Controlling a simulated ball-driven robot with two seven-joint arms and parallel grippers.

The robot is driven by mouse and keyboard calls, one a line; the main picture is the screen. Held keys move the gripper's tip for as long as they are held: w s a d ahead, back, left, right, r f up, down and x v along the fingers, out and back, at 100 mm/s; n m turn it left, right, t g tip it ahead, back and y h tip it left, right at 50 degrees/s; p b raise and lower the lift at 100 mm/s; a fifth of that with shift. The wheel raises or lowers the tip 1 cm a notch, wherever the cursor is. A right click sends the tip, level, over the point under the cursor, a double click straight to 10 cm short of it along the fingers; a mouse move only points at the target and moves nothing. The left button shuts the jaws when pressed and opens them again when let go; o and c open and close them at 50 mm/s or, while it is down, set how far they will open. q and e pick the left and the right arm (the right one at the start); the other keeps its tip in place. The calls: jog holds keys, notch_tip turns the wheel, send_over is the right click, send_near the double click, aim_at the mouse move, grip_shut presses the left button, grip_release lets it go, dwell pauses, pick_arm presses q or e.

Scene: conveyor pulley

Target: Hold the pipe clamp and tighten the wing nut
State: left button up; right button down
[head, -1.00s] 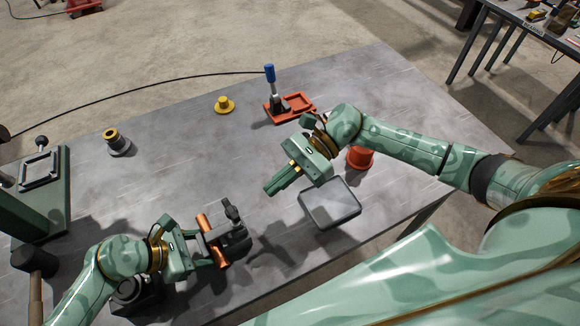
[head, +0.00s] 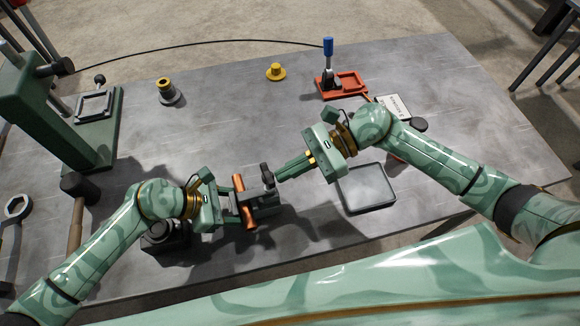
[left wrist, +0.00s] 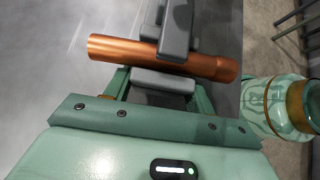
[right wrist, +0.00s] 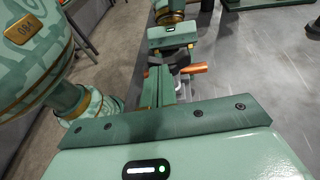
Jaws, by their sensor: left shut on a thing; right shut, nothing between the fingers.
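A dark grey pipe clamp (head: 264,198) sits around a copper pipe (head: 238,183) at the front of the table. My left gripper (head: 240,208) is shut on the clamp; in the left wrist view the clamp (left wrist: 176,35) crosses the copper pipe (left wrist: 125,48) just beyond the fingers. A dark knob-like part, seemingly the wing nut (head: 267,172), stands at the clamp's far right side. My right gripper (head: 280,178) is shut and empty, its tips close beside that part; whether they touch is unclear. In the right wrist view its fingers partly hide the clamp (right wrist: 179,60).
A red toggle-clamp fixture (head: 345,92), a yellow flanged part (head: 275,72) and a grey bushing (head: 168,97) stand at the back. A green press (head: 45,110) and a mallet (head: 77,187) are at left. The table's middle is clear.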

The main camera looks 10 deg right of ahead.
aim_at(268, 180)
jog(key=shift+s+m+t, duration=0.35)
jog(key=shift+m+t, duration=0.55)
jog(key=shift+t, duration=0.2)
jog(key=m+t, duration=0.1)
jog(key=s+m+t, duration=0.1)
jog(key=t, duration=0.1)
jog(key=shift+s+a+m, duration=0.1)
jog(key=shift+a+m, duration=0.2)
jog(key=shift+a, duration=0.05)
jog(key=shift+s+a+t, duration=0.35)
jog(key=shift+t, duration=0.05)
jog(key=shift+s+a+m+t+h, duration=0.25)
jog(key=shift+a+m+t+h, duration=0.1)
jog(key=shift+a+m+t, duration=0.5)
jog(key=shift+s+a+m+t+h, duration=0.3)
jog(key=shift+a+m+t, duration=0.35)
jog(key=shift+a, duration=0.4)
